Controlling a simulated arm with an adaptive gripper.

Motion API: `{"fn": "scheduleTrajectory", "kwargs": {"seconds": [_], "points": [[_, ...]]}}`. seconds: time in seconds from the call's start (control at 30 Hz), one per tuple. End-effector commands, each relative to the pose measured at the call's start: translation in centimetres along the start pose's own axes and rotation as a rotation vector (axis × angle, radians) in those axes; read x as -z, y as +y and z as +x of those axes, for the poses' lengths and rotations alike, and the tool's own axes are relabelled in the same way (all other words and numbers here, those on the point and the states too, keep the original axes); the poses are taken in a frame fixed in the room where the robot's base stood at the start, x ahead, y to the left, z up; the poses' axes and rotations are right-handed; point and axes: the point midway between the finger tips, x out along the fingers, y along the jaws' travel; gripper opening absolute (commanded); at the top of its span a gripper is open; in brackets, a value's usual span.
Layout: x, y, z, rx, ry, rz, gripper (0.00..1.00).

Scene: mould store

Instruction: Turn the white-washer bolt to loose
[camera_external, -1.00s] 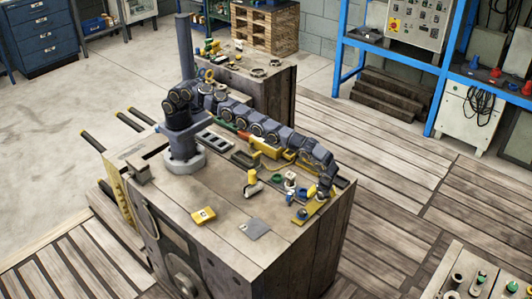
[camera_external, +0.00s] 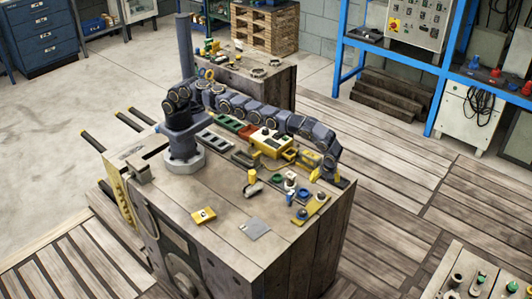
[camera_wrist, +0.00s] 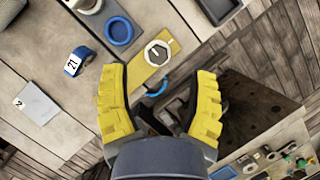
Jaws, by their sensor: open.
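The white-washer bolt (camera_wrist: 157,53) sits on a yellow plate (camera_wrist: 150,73) in the wrist view. Its pale hexagonal face with a dark rim is just beyond the fingertips, and a small mark shows on it. My gripper (camera_wrist: 162,74) has its two yellow fingers spread wide with nothing between the tips; the bolt is ahead of the gap, not touched. In the external view my gripper (camera_external: 336,176) hangs by the bench's right corner, beside the yellow plate (camera_external: 315,209). A pale bolt head (camera_external: 321,196) shows at that plate's far end.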

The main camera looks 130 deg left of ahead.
Motion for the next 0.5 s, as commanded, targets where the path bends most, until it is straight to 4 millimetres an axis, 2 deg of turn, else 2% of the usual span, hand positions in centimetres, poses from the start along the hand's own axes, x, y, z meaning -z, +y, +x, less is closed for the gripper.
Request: {"fn": "scheduleTrajectory", "kwargs": {"seconds": [0.13, 0.5], "points": [[-0.52, 0.09, -1.19, -0.003, -0.002, 0.001, 0.58], [-0.67, -0.07, -1.23, -0.002, 0.008, 0.016, 0.58]]}}
